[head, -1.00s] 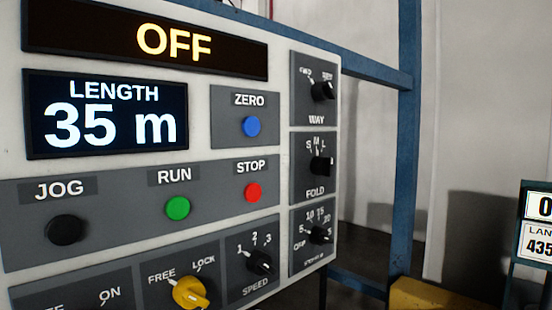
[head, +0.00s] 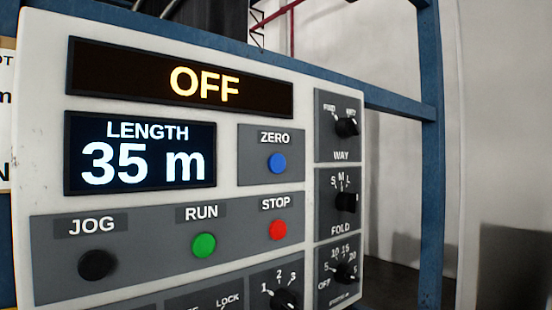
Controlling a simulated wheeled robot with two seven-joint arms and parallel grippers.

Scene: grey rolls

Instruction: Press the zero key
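The zero key is a round blue button (head: 277,163) under the label ZERO, on a dark grey plate right of the length display. The length display (head: 140,153) reads LENGTH 35 m. The status display (head: 180,80) above it reads OFF in yellow. Neither of my grippers shows in the head view, and nothing covers the blue button.
Below the zero key are a red STOP button (head: 278,230), a green RUN button (head: 204,245) and a black JOG button (head: 97,265). Black WAY (head: 347,127), FOLD (head: 346,201) and other knobs line the right side. A blue post (head: 431,180) stands right of the panel.

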